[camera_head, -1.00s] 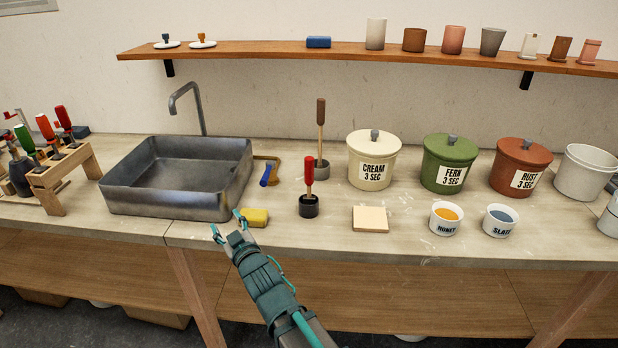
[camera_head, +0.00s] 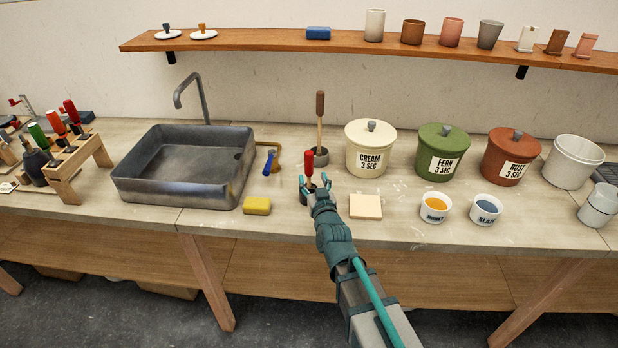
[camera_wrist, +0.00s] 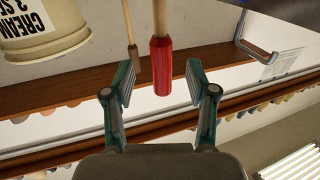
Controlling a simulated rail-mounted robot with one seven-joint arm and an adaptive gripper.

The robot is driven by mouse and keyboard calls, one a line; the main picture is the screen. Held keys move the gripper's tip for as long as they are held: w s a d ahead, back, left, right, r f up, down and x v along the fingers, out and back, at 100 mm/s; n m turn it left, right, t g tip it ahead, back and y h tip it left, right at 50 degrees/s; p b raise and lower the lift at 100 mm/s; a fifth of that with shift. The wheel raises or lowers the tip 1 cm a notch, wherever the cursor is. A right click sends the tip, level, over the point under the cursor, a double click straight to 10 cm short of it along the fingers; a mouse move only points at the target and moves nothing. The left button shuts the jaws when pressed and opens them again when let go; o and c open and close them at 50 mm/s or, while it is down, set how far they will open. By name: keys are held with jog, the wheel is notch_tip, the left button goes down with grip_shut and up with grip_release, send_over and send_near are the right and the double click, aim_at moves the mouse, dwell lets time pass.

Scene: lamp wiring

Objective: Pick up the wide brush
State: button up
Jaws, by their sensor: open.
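A red-handled tool (camera_head: 308,163) stands upright in a small dark holder (camera_head: 306,195) on the bench. A brown-handled tool (camera_head: 320,106) stands in a grey holder (camera_head: 309,154) behind it. The bristles of both are hidden, so I cannot tell which is the wide brush. My gripper (camera_head: 319,184) is open at the front of the red-handled tool. In the wrist view, the red handle (camera_wrist: 161,66) shows between the spread fingers of my gripper (camera_wrist: 157,85), with gaps on both sides. The brown handle (camera_wrist: 133,52) shows beyond it.
A grey sink (camera_head: 190,168) and yellow sponge (camera_head: 257,205) lie left. The cream bucket (camera_head: 368,150), a square tile (camera_head: 365,206) and the honey cup (camera_head: 434,208) stand right. A wooden shelf (camera_head: 350,46) runs above. The bench front edge is mostly clear.

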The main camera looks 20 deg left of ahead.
aim_at(310, 172)
jog(key=shift+p+x, duration=1.25)
jog(key=shift+x, duration=1.7)
jog(key=shift+s+f, duration=0.1)
jog(key=shift+c, duration=0.3)
grip_shut()
